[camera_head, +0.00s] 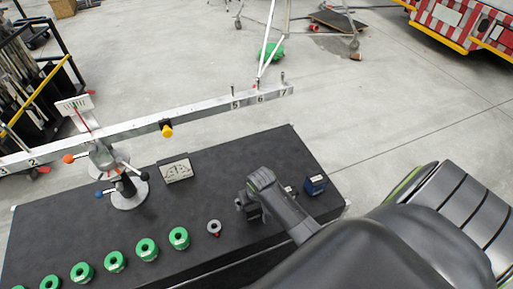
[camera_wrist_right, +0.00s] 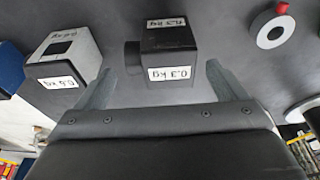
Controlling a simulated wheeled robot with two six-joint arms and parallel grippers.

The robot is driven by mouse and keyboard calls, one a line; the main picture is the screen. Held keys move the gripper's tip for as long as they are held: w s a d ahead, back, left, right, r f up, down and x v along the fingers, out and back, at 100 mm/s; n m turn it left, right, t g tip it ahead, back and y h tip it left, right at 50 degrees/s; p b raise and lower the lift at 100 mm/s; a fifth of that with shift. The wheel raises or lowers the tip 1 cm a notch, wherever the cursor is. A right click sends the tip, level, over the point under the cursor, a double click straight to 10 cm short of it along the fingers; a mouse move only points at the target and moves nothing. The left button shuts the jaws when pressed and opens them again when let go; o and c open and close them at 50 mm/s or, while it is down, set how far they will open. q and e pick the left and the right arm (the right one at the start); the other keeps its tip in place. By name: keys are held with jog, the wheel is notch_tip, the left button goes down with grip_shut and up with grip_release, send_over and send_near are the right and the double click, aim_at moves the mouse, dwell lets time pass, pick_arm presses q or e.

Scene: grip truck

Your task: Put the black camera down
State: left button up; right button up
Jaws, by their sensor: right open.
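The black camera (camera_wrist_right: 170,50), a dark box with a round lens at its side and white "0.3 kg" labels, sits on the dark table top in the right wrist view. In the head view the camera (camera_head: 246,208) is partly hidden beside my right gripper (camera_head: 256,196). In the wrist view my right gripper (camera_wrist_right: 160,68) is open, one finger on each side of the camera, with visible gaps between the fingers and it. My left gripper is not in view.
A grey box (camera_wrist_right: 68,52) and a blue box (camera_head: 315,184) stand close to the gripper. A grey ring with a red knob (camera_head: 214,228) lies on the other side. Several green weights (camera_head: 147,248) line the table's front.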

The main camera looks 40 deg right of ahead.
jog(key=v, duration=0.7)
jog(key=shift+r, duration=0.35)
jog(key=shift+s+r, duration=0.15)
jog(key=shift+r, duration=0.15)
